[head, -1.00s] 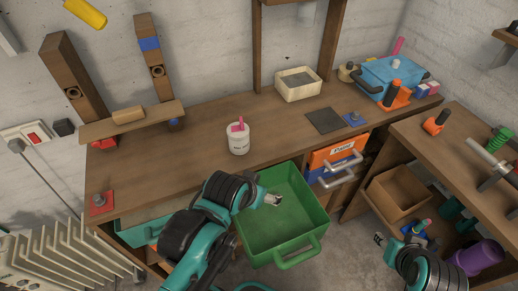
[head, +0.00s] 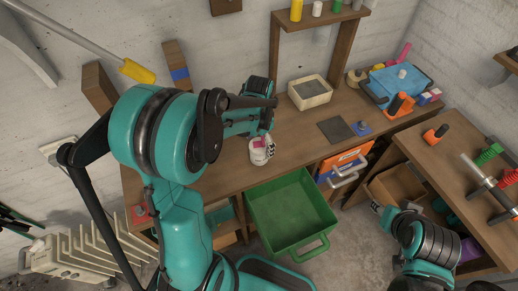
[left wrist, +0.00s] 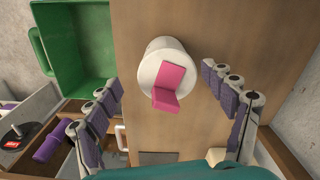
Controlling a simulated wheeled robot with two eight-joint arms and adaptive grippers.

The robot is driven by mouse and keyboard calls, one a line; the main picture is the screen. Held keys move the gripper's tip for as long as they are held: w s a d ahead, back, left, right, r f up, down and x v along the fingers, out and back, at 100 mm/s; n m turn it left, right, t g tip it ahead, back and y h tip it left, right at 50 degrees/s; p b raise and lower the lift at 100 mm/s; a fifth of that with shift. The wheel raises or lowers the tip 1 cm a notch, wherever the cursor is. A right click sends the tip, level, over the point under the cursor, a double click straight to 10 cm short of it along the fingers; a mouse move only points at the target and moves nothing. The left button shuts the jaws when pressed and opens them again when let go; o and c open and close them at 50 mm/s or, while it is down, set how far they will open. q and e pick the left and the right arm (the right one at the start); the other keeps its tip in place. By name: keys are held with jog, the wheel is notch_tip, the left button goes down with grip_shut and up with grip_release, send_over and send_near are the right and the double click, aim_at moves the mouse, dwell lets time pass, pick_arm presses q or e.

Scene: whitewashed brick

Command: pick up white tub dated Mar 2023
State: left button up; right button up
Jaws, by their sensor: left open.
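The white tub (head: 258,157) stands on the wooden workbench and is partly covered by my left gripper in the head view. In the left wrist view the tub (left wrist: 150,70) lies between the spread fingers, with a pink piece (left wrist: 172,82) at its top. The date on it cannot be read. My left gripper (left wrist: 161,78) is open, its fingers either side of the tub with gaps; it also shows in the head view (head: 267,148). My right gripper (head: 377,208) is low by the right bench, and its jaws are too small to judge.
A green bin (head: 290,215) stands at the bench's front, beside orange and blue drawers (head: 343,160). A cream tray (head: 310,92), a dark mat (head: 336,130) and a blue crate (head: 400,80) lie to the right on the bench. A wooden frame rises behind.

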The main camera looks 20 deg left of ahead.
pick_arm(q)
jog(key=f, duration=0.2)
jog(key=f+b, duration=0.1)
jog(key=f, duration=0.1)
jog(key=f+b, duration=0.1)
jog(key=f, duration=0.1)
jog(key=shift+w+a+f, duration=0.3)
jog(key=shift+w, duration=0.05)
jog(key=shift+c, duration=0.9)
jog(key=shift+r, duration=0.1)
jog(key=c, duration=1.3)
